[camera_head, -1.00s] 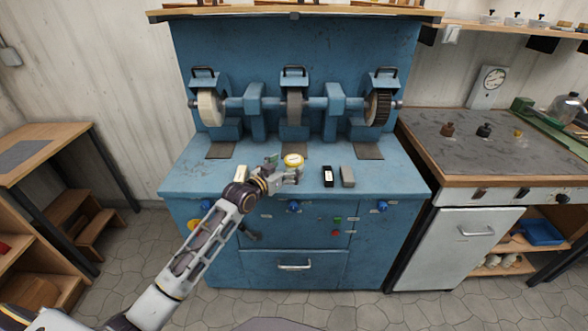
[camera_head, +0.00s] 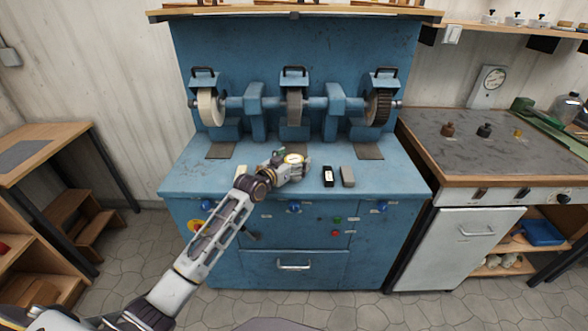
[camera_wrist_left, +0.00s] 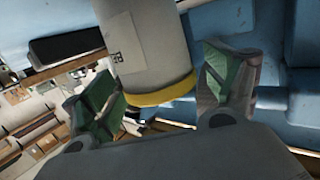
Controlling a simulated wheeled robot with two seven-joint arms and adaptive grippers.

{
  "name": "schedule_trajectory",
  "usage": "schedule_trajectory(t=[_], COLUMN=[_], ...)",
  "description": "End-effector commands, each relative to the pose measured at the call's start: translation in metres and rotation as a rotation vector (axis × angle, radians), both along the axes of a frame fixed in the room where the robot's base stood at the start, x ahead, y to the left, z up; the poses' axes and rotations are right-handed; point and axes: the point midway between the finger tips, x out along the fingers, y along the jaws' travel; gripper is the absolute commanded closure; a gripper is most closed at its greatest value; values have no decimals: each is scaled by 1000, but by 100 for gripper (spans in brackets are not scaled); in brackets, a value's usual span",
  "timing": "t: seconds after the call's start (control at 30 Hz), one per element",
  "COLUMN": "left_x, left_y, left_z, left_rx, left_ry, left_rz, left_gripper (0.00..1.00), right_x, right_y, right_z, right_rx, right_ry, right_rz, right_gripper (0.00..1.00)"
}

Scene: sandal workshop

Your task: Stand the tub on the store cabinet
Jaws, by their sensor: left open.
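The tub (camera_head: 293,158), pale with a yellow rim, is on the blue machine's ledge, right at the gripper. In the left wrist view the tub (camera_wrist_left: 148,45) is a beige cylinder with a yellow band, lying between the two green-padded fingers. My left gripper (camera_head: 294,167) is open with its fingers on either side of the tub; contact cannot be told. My right gripper is not in view. No thing in view is clearly the store cabinet; a white-doored cabinet (camera_head: 470,245) stands under the right bench.
The blue grinding machine (camera_head: 265,220) has several wheels behind the ledge.

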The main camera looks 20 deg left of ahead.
Motion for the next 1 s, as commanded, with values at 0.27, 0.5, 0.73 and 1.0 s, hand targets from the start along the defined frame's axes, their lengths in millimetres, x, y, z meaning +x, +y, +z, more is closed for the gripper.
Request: schedule_trajectory(t=[0.27,0.5,0.73,1.0], left_x=[0,0,0,0], left_y=[0,0,0,0], left_z=[0,0,1,7], left_rx=[0,0,0,0], left_ry=[0,0,-2,-3], left_rz=[0,0,1,0], left_gripper=[25,56,76,76], right_x=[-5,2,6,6], right_y=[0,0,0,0], right_z=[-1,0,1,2], right_rx=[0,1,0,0], right_ry=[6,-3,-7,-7], right_rz=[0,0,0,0], right_gripper=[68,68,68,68])
